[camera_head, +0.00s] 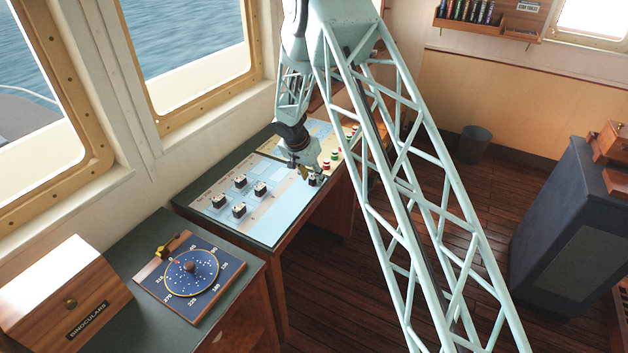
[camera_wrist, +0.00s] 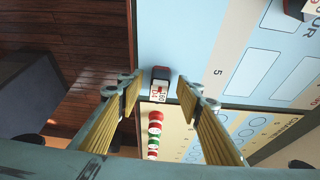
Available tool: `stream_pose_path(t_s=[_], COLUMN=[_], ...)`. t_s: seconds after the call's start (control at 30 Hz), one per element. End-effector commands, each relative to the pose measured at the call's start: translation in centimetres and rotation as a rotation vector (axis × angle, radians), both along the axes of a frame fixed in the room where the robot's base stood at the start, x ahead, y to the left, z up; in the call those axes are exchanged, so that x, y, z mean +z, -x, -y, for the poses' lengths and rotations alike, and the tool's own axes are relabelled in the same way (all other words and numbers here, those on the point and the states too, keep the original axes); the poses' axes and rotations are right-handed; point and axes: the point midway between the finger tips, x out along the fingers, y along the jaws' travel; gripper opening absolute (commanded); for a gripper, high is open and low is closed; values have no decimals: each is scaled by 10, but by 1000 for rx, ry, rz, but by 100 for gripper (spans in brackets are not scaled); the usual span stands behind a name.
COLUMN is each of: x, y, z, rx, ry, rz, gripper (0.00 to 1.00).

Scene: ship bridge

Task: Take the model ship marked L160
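A small model ship (camera_wrist: 160,74) with a dark hull and a white label lies on the light-blue chart area, near its edge. The label is upside down in the wrist view; it seems to include 160, but I cannot read all of it. My gripper (camera_wrist: 159,94) is open, with one yellow-padded finger on each side of this ship and a gap to both. In the head view my gripper (camera_head: 306,167) is low over the right part of the chart table, with a dark model ship (camera_head: 314,180) just below it.
Several other dark model ships, one of them here (camera_head: 240,181), stand on the left of the chart table (camera_head: 190,203). Red, green and white pieces (camera_wrist: 154,134) stand in a row close to the ship. A blue dial board (camera_head: 192,277) and a binoculars box (camera_head: 67,293) are on the nearer counter.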

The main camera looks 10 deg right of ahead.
Motion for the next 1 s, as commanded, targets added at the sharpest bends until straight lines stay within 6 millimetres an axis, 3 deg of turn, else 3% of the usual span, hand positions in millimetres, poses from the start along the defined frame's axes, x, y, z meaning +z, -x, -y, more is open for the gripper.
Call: stream_pose_path(t_s=[0.3, 0.57, 1.0], x=[0, 0, 3], y=[0, 0, 0], z=[0, 0, 0], rx=[0, 0, -1], ry=[0, 0, 0], rz=[0, 0, 0], gripper=[32, 8, 8])
